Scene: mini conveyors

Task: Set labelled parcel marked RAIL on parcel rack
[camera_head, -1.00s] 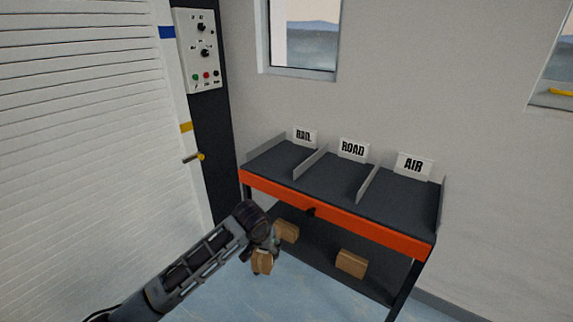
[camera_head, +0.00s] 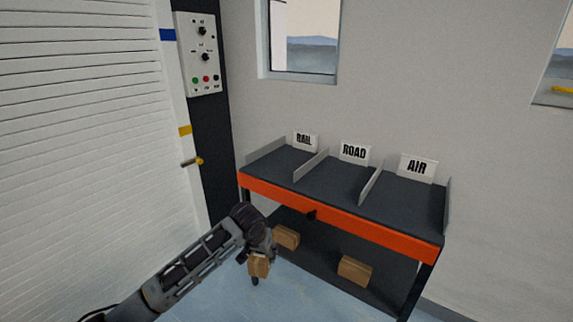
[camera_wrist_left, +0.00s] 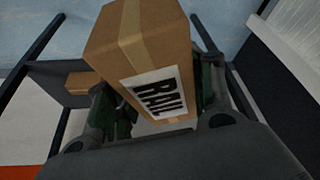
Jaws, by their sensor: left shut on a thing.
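The brown parcel (camera_head: 259,266) is in my left gripper (camera_head: 262,256), in front of the rack and below its top shelf. In the left wrist view the parcel (camera_wrist_left: 145,50) shows a white label reading RAIL, and the fingers (camera_wrist_left: 160,105) are shut on its sides. The parcel rack (camera_head: 340,217) has a dark top with an orange front edge. Dividers split the top into three bays, signed RAIL (camera_head: 305,141), ROAD (camera_head: 354,153) and AIR (camera_head: 416,167). All three bays are empty. My right gripper is in no view.
Two brown boxes, one at the left (camera_head: 287,237) and one at the right (camera_head: 354,270), sit on the rack's lower shelf. A white slatted shutter (camera_head: 90,150) and a control panel (camera_head: 203,55) stand at the left. Blue floor is clear in front.

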